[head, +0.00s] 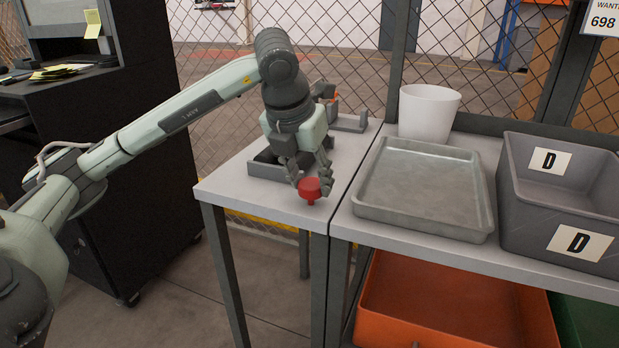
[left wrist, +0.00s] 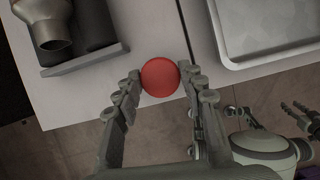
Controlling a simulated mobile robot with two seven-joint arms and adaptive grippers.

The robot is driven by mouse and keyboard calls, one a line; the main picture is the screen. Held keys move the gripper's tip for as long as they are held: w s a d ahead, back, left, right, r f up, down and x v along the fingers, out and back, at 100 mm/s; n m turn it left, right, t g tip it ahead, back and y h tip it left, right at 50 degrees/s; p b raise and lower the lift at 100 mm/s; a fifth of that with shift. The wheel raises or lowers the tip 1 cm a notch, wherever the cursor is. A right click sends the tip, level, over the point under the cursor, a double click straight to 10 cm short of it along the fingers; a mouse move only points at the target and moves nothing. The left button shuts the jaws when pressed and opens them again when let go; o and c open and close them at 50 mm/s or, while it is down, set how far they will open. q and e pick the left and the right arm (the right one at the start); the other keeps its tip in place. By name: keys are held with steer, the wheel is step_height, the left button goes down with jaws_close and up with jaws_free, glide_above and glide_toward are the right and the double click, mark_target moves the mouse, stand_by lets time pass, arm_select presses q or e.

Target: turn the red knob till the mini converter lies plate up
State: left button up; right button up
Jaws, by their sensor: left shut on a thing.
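The red knob (head: 312,189) is near the front right corner of the small light table. It shows as a red disc in the left wrist view (left wrist: 160,77). My left gripper (head: 311,183) reaches down over the table, shut on the knob with a finger on either side. The mini converter (left wrist: 51,27) shows in part in the left wrist view, as a grey metal vessel with a round mouth, on a dark stand (left wrist: 86,60). My gripper mostly hides it in the head view, so which side its plate faces cannot be told.
A shallow metal tray (head: 372,212), a white pot (head: 428,112) and a grey bin marked D (head: 520,205) stand on the right table. A grey holder with an orange part (head: 325,92) sits behind my left gripper. A wire fence runs behind.

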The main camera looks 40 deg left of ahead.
arm_select(q)
steer(key=o, duration=1.2)
steer(key=shift+c, duration=0.2)
steer(key=v, duration=1.2)
steer(key=shift+d, duration=0.15)
